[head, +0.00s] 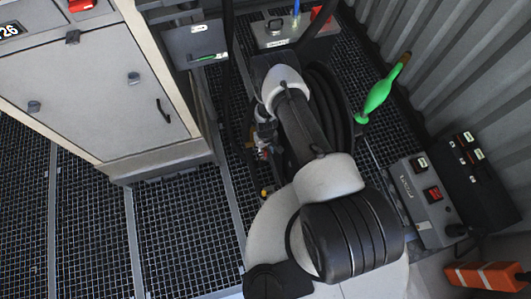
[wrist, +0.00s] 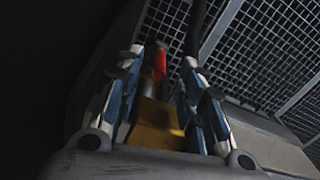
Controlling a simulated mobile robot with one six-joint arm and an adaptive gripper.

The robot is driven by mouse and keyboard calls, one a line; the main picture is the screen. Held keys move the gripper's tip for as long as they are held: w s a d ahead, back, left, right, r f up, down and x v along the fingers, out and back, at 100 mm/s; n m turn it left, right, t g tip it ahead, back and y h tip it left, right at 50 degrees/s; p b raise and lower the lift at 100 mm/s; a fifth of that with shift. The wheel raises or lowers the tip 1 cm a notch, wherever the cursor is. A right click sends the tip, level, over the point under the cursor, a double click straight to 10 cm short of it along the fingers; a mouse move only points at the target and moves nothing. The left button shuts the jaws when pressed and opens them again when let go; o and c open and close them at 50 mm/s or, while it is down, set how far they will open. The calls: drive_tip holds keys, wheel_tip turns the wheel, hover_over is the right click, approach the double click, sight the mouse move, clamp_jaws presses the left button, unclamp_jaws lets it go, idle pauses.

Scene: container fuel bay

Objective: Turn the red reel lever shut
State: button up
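In the wrist view my gripper (wrist: 162,60) is open, with its two blue-and-white fingers apart. A red piece (wrist: 159,64), likely the end of the red reel lever, shows between the fingertips, nearer the left finger. I cannot tell whether it touches that finger. A brass-coloured block (wrist: 156,126) lies between the finger bases. In the head view my arm reaches over the black hose reel (head: 334,100) and bends down on its left side. The fingers and the lever cannot be made out clearly there.
A grey cabinet (head: 105,90) stands at the left. A green nozzle (head: 378,97) stands right of the reel. A control box with red switches (head: 425,195) and an orange-and-white block (head: 487,276) are at the right. Grated floor (head: 185,230) is free by the cabinet.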

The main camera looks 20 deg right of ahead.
sight(266, 150)
drive_tip(key=shift+f+b, duration=0.4)
drive_tip(key=shift+f, duration=1.15)
clamp_jaws()
